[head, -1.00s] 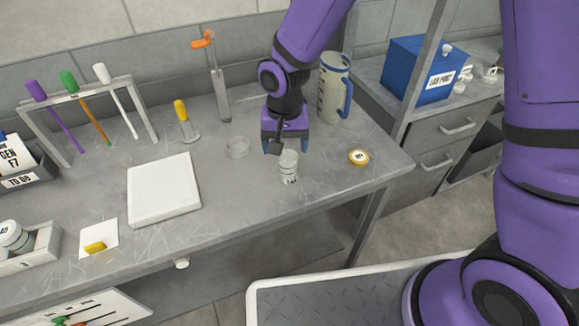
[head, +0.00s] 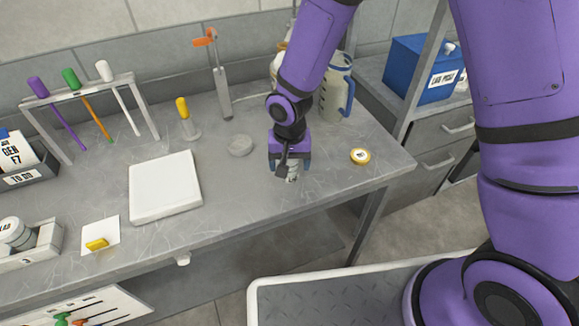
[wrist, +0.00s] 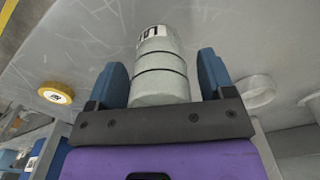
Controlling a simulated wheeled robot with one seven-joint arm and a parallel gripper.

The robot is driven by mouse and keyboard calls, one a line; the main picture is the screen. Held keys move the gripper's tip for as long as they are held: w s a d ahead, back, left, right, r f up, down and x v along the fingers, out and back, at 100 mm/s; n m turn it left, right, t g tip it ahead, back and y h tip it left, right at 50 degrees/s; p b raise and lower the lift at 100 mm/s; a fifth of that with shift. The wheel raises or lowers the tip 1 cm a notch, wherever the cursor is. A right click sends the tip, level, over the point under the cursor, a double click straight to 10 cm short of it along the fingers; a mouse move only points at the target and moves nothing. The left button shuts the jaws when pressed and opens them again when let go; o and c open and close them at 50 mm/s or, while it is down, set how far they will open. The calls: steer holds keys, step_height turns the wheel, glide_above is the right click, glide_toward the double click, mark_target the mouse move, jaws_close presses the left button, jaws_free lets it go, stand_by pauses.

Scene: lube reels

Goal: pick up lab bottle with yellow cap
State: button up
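In the wrist view my gripper (wrist: 163,78) is open, with one blue finger on each side of the jar and narrow gaps showing. No yellow cap shows on the jar.
A round clear dish (head: 240,145) stands left of my gripper. A graduated jug with blue handle (head: 335,95) stands behind. A pale yellowish object (head: 278,64) is mostly hidden behind my arm. A white pad (head: 165,187) lies left. A yellow-topped item (head: 182,108) stands farther back.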

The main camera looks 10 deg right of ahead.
steer(key=c, duration=0.8)
steer(key=shift+c, duration=0.2)
steer(key=shift+r, duration=0.1)
